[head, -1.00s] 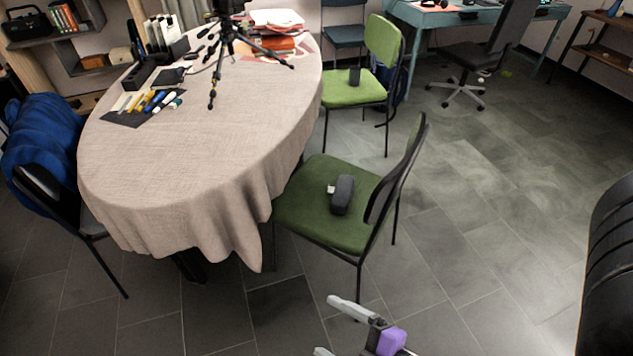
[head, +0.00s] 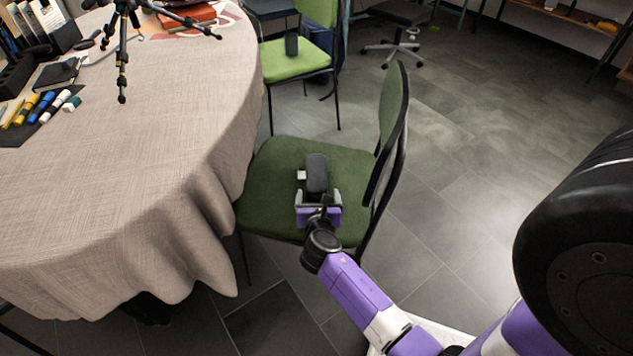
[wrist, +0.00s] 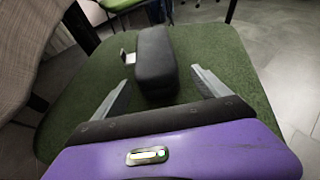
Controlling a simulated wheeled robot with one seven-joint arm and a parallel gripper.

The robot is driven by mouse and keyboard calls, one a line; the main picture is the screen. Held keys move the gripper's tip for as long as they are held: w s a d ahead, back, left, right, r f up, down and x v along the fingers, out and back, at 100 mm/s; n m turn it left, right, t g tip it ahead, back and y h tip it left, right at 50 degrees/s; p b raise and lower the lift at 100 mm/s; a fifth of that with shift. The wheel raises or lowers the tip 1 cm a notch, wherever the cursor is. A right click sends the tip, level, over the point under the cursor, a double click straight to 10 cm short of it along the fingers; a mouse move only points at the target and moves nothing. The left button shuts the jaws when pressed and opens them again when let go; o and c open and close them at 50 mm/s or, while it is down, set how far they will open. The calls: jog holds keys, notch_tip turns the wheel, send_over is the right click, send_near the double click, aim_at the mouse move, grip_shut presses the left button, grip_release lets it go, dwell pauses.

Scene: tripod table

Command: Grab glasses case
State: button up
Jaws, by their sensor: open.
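A dark grey glasses case (head: 317,172) lies on the green seat of the nearer chair (head: 268,165). In the wrist view the case (wrist: 155,65) is a long dark box pointing away from me, with its near end between the tips of my fingers. My gripper (head: 318,196) is open, with one finger on each side of the case's near end and gaps on both sides. In the wrist view my gripper (wrist: 162,88) shows both grey fingers apart. A small white item (head: 301,175) sits against the left side of the case. The underside of the case is hidden.
The chair's dark backrest (head: 394,125) rises right of the case. The table with a beige cloth (head: 150,150) stands close on the left, bearing a tripod (head: 122,50) and markers. A second green chair (head: 290,62) with a dark object is behind.

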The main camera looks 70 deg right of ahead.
jog(key=x, duration=0.2)
jog(key=b+x, duration=0.1)
jog(key=x, duration=0.1)
jog(key=b+x, duration=0.1)
jog(key=x, duration=0.2)
jog(key=shift+w+d+r, duration=0.15)
jog(key=shift+w+r, duration=0.05)
jog(key=shift+r, duration=0.05)
grip_shut()
